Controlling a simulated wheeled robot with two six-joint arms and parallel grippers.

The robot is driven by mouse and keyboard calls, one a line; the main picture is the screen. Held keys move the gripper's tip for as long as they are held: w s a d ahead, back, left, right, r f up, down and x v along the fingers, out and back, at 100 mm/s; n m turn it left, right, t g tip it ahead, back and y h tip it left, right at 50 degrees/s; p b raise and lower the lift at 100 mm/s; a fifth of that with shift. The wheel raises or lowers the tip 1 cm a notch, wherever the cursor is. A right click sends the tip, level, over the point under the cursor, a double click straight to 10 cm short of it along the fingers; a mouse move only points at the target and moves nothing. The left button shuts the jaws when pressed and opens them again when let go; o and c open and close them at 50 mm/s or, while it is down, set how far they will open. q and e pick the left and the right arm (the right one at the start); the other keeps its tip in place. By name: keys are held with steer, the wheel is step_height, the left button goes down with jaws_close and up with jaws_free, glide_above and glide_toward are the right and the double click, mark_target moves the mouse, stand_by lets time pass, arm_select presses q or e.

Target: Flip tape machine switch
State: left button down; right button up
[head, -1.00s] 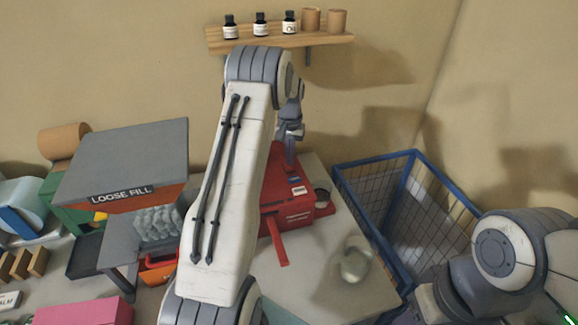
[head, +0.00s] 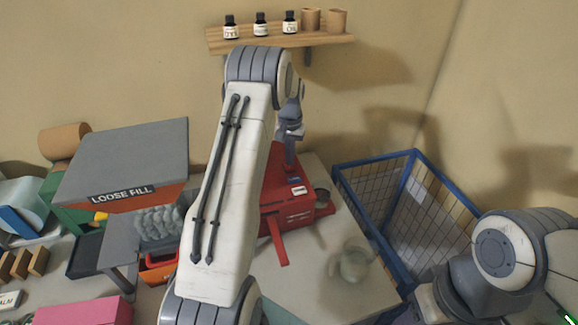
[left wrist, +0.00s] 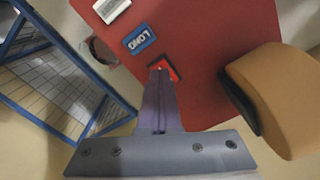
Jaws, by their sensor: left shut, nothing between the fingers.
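The red tape machine (head: 292,205) stands on the table behind my left arm, which hides part of it. In the left wrist view its red top (left wrist: 205,45) fills the middle. A small red switch with a dark surround (left wrist: 172,66) sits on that top below a blue "LONG" label (left wrist: 139,39). My left gripper (left wrist: 159,72) is shut and empty, with its fingertips right at the switch. I cannot tell whether they touch it or which way it is set. In the head view the wrist is above the machine. Only part of my right arm shows; its gripper is out of frame.
A tan tape roll (left wrist: 285,95) is beside the machine top. A blue wire bin (head: 378,160) stands to the right. A glass jar (head: 355,262) is on the table near it. The loose fill box (head: 125,165) is to the left. A wooden shelf (head: 280,42) hangs behind.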

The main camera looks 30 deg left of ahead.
mark_target(290, 168)
arm_select(q)
steer(key=shift+f+b, duration=0.5)
steer(key=shift+f, duration=0.45)
stand_by(0.3)
steer(key=shift+r, duration=0.15)
steer(key=shift+r+p, duration=2.65)
steer(key=shift+r, duration=0.75)
